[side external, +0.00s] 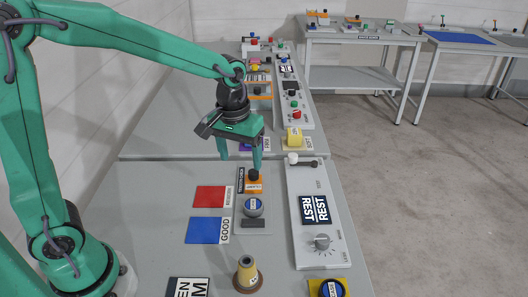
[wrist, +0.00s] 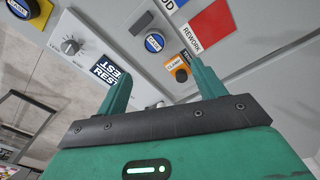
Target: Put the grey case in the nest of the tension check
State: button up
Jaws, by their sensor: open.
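The grey case (side external: 253,207) is a low round grey piece with a blue label on top. It stands upright on the tension check's grey plate, between the orange clamp (side external: 254,186) with a black knob and a dark rectangular block (side external: 253,223). In the wrist view the case (wrist: 155,43) shows above the fingers, near the orange clamp (wrist: 176,66). The nest itself is not clear to see, and I cannot tell whether the case sits in it. My gripper (side external: 240,160) is open and empty, above and behind the clamp. Its two fingers (wrist: 160,75) are spread apart and touch nothing.
Red (side external: 209,197) and blue (side external: 203,230) mats lie left of the plate. A light panel (side external: 308,247) with a lever and knob runs along the right. A thread cone (side external: 246,270) stands in front. A yellow block (side external: 294,137) stands behind the panel.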

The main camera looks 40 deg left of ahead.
jog(key=s+a+r+m+t, duration=0.2)
jog(key=s+r, duration=0.1)
jog(key=s, duration=0.5)
jog(key=s+a+r+m+t, duration=0.1)
jog(key=s+a+r+t, duration=0.1)
jog(key=s, duration=0.6)
notch_tip(320, 180, up, 2)
jog(key=shift+a+r+m+t, duration=0.25)
jog(key=shift+a+m+t, duration=0.15)
jog(key=shift+a, duration=0.3)
jog(key=shift+c, duration=0.2)
